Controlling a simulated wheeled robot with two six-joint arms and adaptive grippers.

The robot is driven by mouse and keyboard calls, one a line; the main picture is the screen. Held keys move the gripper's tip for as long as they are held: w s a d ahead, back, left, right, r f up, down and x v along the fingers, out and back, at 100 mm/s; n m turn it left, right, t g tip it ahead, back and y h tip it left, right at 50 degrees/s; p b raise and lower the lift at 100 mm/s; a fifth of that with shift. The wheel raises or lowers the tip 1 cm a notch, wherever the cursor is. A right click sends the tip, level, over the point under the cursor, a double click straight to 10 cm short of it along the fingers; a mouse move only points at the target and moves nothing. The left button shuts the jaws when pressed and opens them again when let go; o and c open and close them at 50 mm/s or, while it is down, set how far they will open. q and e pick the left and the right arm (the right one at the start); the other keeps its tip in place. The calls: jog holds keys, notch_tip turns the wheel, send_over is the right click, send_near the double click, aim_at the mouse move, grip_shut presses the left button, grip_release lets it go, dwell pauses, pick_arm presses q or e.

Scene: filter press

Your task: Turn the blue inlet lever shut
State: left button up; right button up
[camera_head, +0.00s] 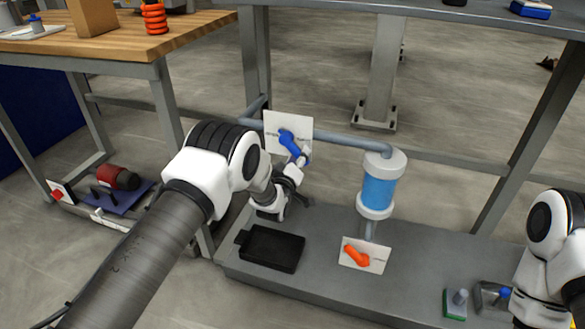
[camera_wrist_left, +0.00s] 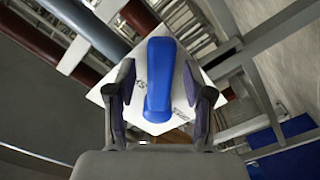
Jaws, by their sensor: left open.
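The blue inlet lever (camera_head: 288,138) is mounted on a white plate (camera_head: 273,122) on the grey pipe. It slants down to the right in the head view. My left gripper (camera_head: 299,163) is at the lever's lower end, which it partly hides. In the left wrist view the blue lever (camera_wrist_left: 160,75) lies between the two spread fingers of the left gripper (camera_wrist_left: 160,98), over the white plate (camera_wrist_left: 206,92). The fingers are open; I cannot tell whether either touches the lever. My right arm shows at the right edge, but its gripper is not in view.
A blue-and-white filter cylinder (camera_head: 380,185) stands right of the lever. Below it, an orange lever (camera_head: 357,256) sits on a white plate. A black tray (camera_head: 271,248) lies on the grey lower shelf (camera_head: 330,282). A wooden-topped bench (camera_head: 115,38) is at upper left.

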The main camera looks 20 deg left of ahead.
pick_arm(q)
jog(key=s, duration=1)
jog(key=shift+a, duration=0.15)
jog(key=shift+s, duration=0.1)
jog(key=s+a+f+m+g+y, duration=0.15)
jog(key=s+f+g, duration=0.25)
jog(key=s+f, duration=0.5)
jog(key=s+a+f+g+h, duration=0.1)
jog(key=s+a+f+g, duration=0.25)
jog(key=s+f, duration=0.6)
jog(key=s+f+m+g, duration=0.3)
jog(key=s+m+g, duration=0.5)
jog(key=s, duration=1.7)
notch_tip(320, 180, up, 34)
jog(key=n+g+p, duration=0.1)
jog(key=g+p, duration=0.1)
jog(key=p, duration=3.2)
jog(key=shift+s+d, duration=0.25)
jog(key=shift+d, duration=0.2)
